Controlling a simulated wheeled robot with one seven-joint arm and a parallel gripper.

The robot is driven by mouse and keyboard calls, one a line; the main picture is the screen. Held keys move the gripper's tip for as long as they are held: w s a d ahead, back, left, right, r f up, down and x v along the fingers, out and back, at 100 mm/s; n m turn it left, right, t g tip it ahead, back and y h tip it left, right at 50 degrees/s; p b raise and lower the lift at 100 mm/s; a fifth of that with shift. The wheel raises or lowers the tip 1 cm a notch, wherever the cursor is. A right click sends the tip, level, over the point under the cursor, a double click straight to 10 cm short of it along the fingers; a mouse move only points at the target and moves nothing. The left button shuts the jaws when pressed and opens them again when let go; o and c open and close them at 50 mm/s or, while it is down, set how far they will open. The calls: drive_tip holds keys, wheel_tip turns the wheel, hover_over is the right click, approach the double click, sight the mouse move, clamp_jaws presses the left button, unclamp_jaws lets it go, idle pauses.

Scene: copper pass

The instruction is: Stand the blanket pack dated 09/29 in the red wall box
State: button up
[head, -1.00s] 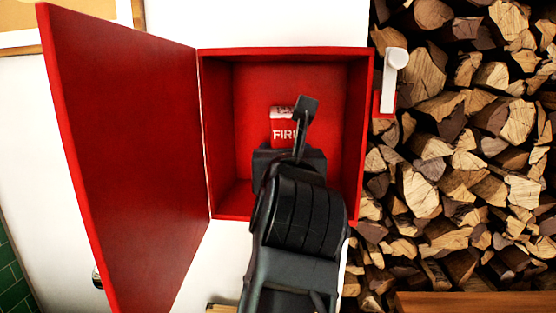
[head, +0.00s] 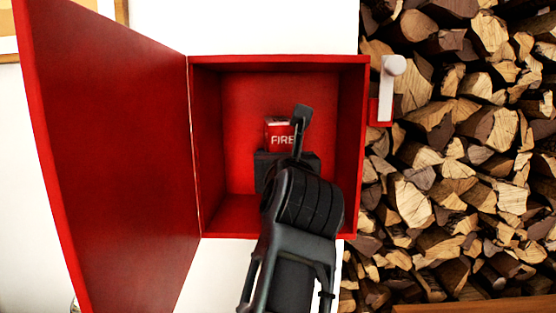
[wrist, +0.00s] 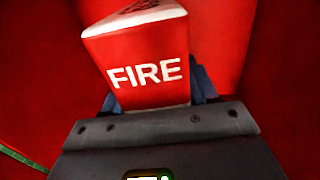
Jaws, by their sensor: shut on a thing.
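The red wall box (head: 230,222) is on the white wall with its door (head: 110,150) swung open to the left. A red and white pack marked FIRE (head: 280,136) is upright inside the box opening. It also shows in the wrist view (wrist: 147,62), leaning slightly, with its lower part hidden behind my gripper body. No date is readable on the side I see. My gripper (head: 285,152) is shut on this pack, with the arm reaching in from below. The fingertips are mostly hidden. I cannot tell whether the pack's base touches the box floor.
A white lever handle (head: 391,85) on a red mount is at the box's right edge. Stacked firewood (head: 460,150) fills the right side. The box interior around the pack is otherwise empty, with free room left of it.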

drive_tip(key=o, duration=1.2)
drive_tip(key=shift+r, duration=0.1)
drive_tip(key=o, duration=0.4)
drive_tip(key=shift+s, duration=0.1)
